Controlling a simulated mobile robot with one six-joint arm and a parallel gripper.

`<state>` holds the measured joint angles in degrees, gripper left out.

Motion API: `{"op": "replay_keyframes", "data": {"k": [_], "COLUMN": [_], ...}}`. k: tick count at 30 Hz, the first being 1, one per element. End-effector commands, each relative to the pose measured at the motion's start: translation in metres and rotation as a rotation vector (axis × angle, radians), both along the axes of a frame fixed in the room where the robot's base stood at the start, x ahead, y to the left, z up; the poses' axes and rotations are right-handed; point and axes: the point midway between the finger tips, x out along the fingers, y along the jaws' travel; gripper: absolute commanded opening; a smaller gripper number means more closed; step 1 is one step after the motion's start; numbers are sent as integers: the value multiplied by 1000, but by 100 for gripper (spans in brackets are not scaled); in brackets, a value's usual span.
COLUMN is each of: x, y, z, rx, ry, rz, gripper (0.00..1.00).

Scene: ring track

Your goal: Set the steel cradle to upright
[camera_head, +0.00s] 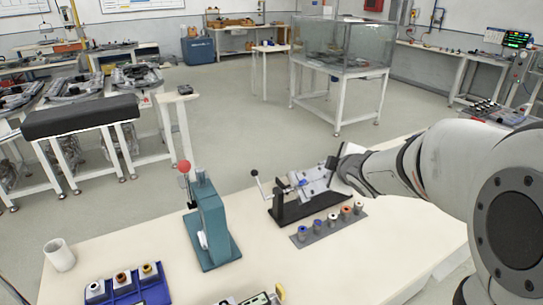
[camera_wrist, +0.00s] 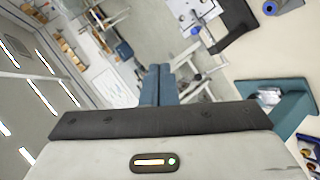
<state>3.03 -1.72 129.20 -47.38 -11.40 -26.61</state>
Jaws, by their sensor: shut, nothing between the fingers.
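The steel cradle (camera_head: 316,181) is a pale metal plate mounted on a black base (camera_head: 296,208) on the bench. It leans at a slant, not upright, with a crank handle (camera_head: 257,184) at its left side. In the wrist view the cradle (camera_wrist: 192,10) is partly in view at the top edge. My gripper (camera_wrist: 158,72) is shut and empty, its two blue-grey fingers together. It appears apart from the cradle in the wrist view. In the head view my arm ends close to the cradle's right side, and the fingertips cannot be made out there.
A teal press (camera_head: 208,225) with a red knob stands left of the cradle. A grey strip (camera_head: 330,228) with several small parts lies in front. A blue tray (camera_head: 128,290) and a white cup (camera_head: 59,255) are at the left.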

Motion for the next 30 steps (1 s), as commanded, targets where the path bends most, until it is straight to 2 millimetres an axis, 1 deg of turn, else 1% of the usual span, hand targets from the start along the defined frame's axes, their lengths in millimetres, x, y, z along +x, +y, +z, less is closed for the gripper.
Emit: {"op": "replay_keyframes", "data": {"k": [1, 4, 6, 9, 12, 16, 20, 23, 30], "x": [14, 33, 40, 44, 43, 43, 51, 62, 99], "y": [10, 36, 52, 71, 83, 90, 98, 109, 142], "z": [-17, -34, -47, -62, -71, -75, -79, -85, -103], "rx": [-39, -109, -145, -173, -185, -190, -189, -190, -189], "ry": [-28, -100, -143, -192, -225, -243, -245, -243, -242], "rz": [96, 305, 437, 588, 685, 739, 745, 745, 744], "gripper": [0, 0, 0, 0, 0, 0, 0, 0, 0]}}
